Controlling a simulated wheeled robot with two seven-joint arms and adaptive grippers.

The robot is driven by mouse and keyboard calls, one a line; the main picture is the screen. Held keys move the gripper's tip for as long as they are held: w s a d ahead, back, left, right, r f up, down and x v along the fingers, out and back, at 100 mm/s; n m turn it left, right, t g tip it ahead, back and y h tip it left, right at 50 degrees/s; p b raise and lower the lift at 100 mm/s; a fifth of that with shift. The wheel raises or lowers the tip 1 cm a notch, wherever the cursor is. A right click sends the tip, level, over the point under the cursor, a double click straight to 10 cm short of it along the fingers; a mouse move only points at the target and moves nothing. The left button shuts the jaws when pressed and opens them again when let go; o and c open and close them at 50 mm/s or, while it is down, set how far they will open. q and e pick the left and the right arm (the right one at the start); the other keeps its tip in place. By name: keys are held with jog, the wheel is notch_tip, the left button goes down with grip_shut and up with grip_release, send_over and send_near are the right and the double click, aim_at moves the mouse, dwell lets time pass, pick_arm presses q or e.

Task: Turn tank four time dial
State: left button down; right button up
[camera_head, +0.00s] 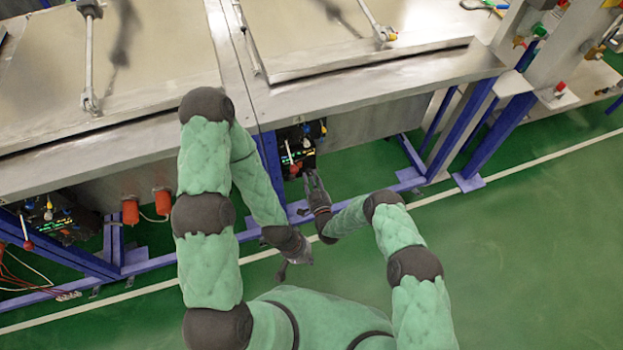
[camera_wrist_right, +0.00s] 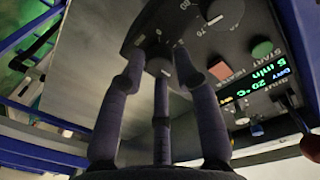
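The control panel (camera_head: 299,144) sits under the edge of a metal tank, and my right gripper (camera_head: 312,182) is just in front of it. In the right wrist view, a dark dial (camera_wrist_right: 160,67) with a pale pointer lies between the spread fingertips of my right gripper (camera_wrist_right: 161,60). The fingers stand around the dial with gaps; whether any touches it I cannot tell.
The panel's lit display (camera_wrist_right: 262,82) reads 5 min and 20 °C. A green button (camera_wrist_right: 262,50), an orange button (camera_wrist_right: 221,71) and a red-tipped lever (camera_wrist_right: 311,148) are close to the right gripper. Another panel (camera_head: 55,215) is at far left. Blue legs (camera_head: 270,165) flank the tank.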

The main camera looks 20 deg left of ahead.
grip_shut()
jog(key=shift+m+b, duration=0.3)
jog(key=shift+b, duration=0.15)
jog(key=o, duration=0.7)
grip_release()
jog(key=v, duration=1.2)
